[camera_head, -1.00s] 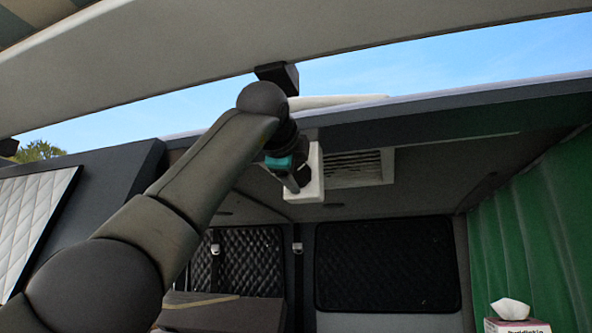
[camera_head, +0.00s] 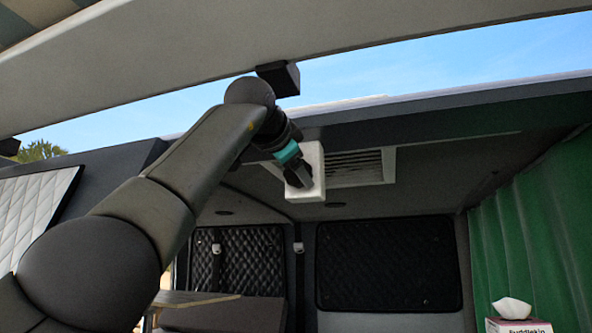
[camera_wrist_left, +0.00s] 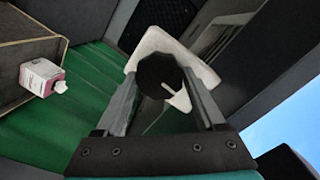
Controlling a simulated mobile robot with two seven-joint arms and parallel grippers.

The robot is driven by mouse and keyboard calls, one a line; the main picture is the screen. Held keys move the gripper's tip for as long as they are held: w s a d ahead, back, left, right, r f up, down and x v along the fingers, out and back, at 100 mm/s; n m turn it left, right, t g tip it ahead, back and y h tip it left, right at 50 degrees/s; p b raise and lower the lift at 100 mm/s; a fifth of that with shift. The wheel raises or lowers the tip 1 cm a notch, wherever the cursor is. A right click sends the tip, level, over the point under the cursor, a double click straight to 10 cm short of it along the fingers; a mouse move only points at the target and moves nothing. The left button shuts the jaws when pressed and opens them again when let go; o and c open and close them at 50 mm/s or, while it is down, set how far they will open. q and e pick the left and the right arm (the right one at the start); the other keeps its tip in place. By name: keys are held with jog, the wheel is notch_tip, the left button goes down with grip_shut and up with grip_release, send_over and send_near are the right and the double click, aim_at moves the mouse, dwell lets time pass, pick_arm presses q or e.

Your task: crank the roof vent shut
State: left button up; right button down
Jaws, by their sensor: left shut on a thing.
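The roof vent's slatted grille (camera_head: 356,168) is set in the van ceiling, right of a white crank housing (camera_head: 316,160). The vent's pale lid (camera_head: 345,102) shows as a thin, low strip above the roof edge. My left gripper (camera_head: 297,177) reaches up to the housing's front. In the left wrist view a dark knob (camera_wrist_left: 158,72) with a white pointer (camera_wrist_left: 177,96) sits between the gripper's two fingers, which are shut on it. The white housing plate (camera_wrist_left: 146,48) shows behind the knob. My right gripper is in neither view.
The raised tailgate (camera_head: 150,65) spans the top, with a black block (camera_head: 279,78) close above my left arm. A green curtain (camera_head: 535,235) hangs at the right, with a tissue box (camera_head: 517,324) below. Quilted dark panels (camera_head: 386,265) line the back.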

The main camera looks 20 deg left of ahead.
pick_arm(q)
jog(key=shift+f+n, duration=0.15)
jog(key=shift+n, duration=0.25)
dwell(0.3)
jog(key=o, duration=1.3)
jog(key=shift+o, duration=0.2)
jog(key=s+r+b, duration=0.2)
jog(key=s+b, duration=0.4)
jog(key=s, duration=0.9)
jog(key=shift+a, duration=0.25)
